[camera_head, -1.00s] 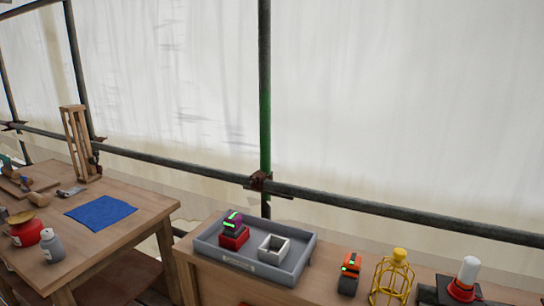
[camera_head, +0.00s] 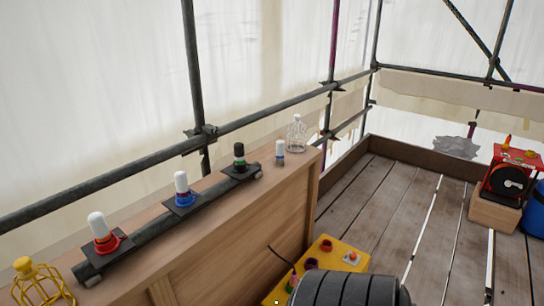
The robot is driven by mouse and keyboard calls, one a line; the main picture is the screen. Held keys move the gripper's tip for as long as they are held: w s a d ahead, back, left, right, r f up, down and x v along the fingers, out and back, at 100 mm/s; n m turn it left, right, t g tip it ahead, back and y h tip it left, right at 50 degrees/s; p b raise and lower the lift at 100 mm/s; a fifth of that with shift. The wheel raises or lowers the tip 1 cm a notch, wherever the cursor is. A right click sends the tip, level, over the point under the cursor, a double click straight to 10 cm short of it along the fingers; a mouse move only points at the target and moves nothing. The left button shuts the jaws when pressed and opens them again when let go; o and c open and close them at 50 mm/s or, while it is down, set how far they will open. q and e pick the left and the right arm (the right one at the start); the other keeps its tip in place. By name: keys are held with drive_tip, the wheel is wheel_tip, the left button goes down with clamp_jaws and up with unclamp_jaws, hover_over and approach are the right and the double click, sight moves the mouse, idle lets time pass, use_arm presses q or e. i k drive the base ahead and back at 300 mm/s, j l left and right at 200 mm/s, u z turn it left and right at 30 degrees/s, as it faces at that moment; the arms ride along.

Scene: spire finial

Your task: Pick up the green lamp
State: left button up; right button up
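The green lamp (camera_head: 239,158) stands upright on a dark square base near the far end of a dark rail, on the wooden bench top. It has a black upper part and a green band low down. A lamp with a white top and blue body (camera_head: 182,188) and one with a white top and red body (camera_head: 101,232) stand on the same rail, nearer. Neither of my grippers is in view, so nothing shows of their state.
A small white-topped piece (camera_head: 280,152) and a clear caged one (camera_head: 297,132) stand beyond the rail. A yellow wire cage (camera_head: 42,281) is at the near left. A yellow box (camera_head: 346,255) is below the bench. The plank floor (camera_head: 400,210) is largely open.

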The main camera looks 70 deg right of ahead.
sight(239, 147)
drive_tip(key=l+z, duration=0.1)
drive_tip(key=z, duration=1.8)
